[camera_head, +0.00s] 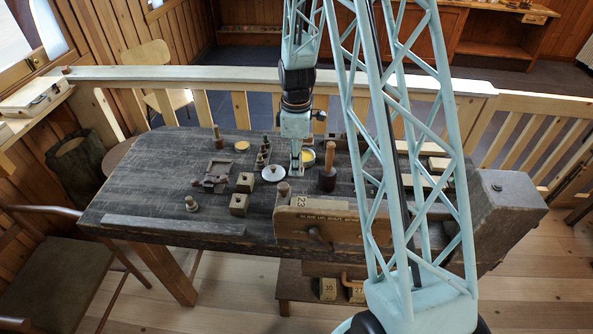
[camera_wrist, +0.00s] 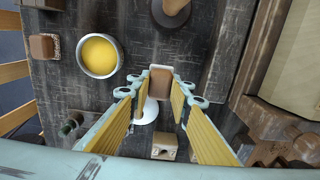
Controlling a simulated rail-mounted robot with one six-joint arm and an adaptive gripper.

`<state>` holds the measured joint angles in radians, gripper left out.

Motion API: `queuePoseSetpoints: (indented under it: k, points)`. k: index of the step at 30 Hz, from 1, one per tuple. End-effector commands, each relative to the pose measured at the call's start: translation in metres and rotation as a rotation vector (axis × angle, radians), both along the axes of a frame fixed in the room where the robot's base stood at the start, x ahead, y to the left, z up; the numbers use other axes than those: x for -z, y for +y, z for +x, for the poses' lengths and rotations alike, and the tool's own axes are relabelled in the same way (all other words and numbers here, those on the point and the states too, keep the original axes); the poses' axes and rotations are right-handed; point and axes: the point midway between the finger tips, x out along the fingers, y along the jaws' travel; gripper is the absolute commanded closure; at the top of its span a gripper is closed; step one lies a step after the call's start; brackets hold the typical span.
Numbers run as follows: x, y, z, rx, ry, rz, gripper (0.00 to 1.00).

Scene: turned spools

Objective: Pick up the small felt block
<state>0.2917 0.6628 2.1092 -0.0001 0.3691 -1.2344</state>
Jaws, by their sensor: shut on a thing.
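My gripper (camera_head: 297,166) is low over the dark workbench, among the small items in the middle. In the wrist view its two yellow-padded fingers (camera_wrist: 159,96) close on a small brown block with pale edges, which I take to be the felt block (camera_wrist: 160,82). The block sits between the fingertips, its near part partly covered by them. I cannot tell whether it touches the bench. In the head view the block is too small and hidden to make out clearly.
A round tin with yellow contents (camera_wrist: 99,54) stands close by, also in the head view (camera_head: 308,156). A wooden mallet (camera_head: 327,170) stands right of my gripper. A pale round lid (camera_head: 272,174) lies left. Another brown block (camera_wrist: 42,46) lies beyond the tin.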

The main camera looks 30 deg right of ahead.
Motion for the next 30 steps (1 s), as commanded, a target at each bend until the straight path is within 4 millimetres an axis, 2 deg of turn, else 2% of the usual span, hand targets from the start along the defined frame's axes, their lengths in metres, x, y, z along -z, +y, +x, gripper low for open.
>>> queuePoseSetpoints:
  k: [6, 12, 30]
  points:
    - [-0.025, 0.0, 0.0, 0.0, -0.001, 0.0, 0.9]
    - [-0.039, 0.0, 0.0, 0.0, -0.001, -0.001, 0.9]
    - [-0.043, 0.0, 0.0, 0.0, 0.0, 0.0, 0.9]
